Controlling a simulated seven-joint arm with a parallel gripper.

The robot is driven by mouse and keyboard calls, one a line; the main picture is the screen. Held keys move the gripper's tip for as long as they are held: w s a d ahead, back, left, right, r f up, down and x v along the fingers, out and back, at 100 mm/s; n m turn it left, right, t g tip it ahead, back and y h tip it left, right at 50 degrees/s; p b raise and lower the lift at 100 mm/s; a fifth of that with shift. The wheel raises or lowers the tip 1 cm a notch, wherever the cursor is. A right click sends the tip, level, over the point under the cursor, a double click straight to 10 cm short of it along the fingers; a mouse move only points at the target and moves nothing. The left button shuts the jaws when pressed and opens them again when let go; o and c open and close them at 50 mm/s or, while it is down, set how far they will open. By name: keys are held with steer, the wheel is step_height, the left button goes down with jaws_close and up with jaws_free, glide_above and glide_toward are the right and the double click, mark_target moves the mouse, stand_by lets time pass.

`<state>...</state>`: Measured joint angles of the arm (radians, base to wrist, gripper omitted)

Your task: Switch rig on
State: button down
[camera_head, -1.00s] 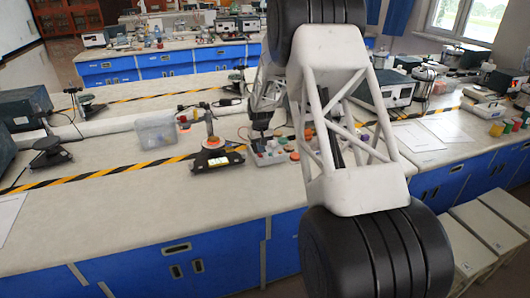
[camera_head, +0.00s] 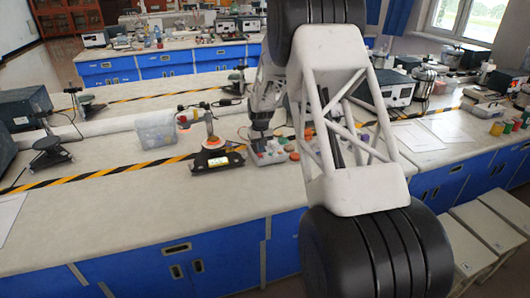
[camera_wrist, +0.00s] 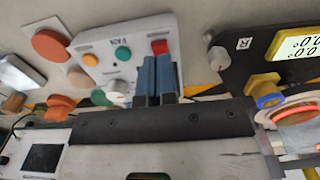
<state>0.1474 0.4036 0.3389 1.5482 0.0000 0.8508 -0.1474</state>
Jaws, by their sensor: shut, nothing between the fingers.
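My gripper (camera_wrist: 156,66) is shut and empty, its two blue-grey fingers side by side. In the wrist view the fingertips are over a white switch panel (camera_wrist: 92,41), close to its red square switch (camera_wrist: 160,47); I cannot tell if they touch. The panel also has a green button (camera_wrist: 123,53), an orange button (camera_wrist: 90,60), a white knob (camera_wrist: 118,88) partly behind the gripper, and a small label, apparently "FAN", seen upside down. In the head view my gripper (camera_head: 262,139) points down at the panel (camera_head: 268,158), partly hiding it. No switch marked "rig" is readable.
A black instrument (camera_wrist: 235,62) with a lit display and a glowing red ring (camera_wrist: 297,114) stands just right of the panel in the wrist view. Coloured knobs (camera_wrist: 50,45) lie left. In the head view a clear bin (camera_head: 156,130) stands left; the front bench (camera_head: 130,215) is clear.

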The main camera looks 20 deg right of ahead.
steer(key=shift+f, duration=1.3)
stand_by(1.4)
steer(key=shift+r, duration=3.55)
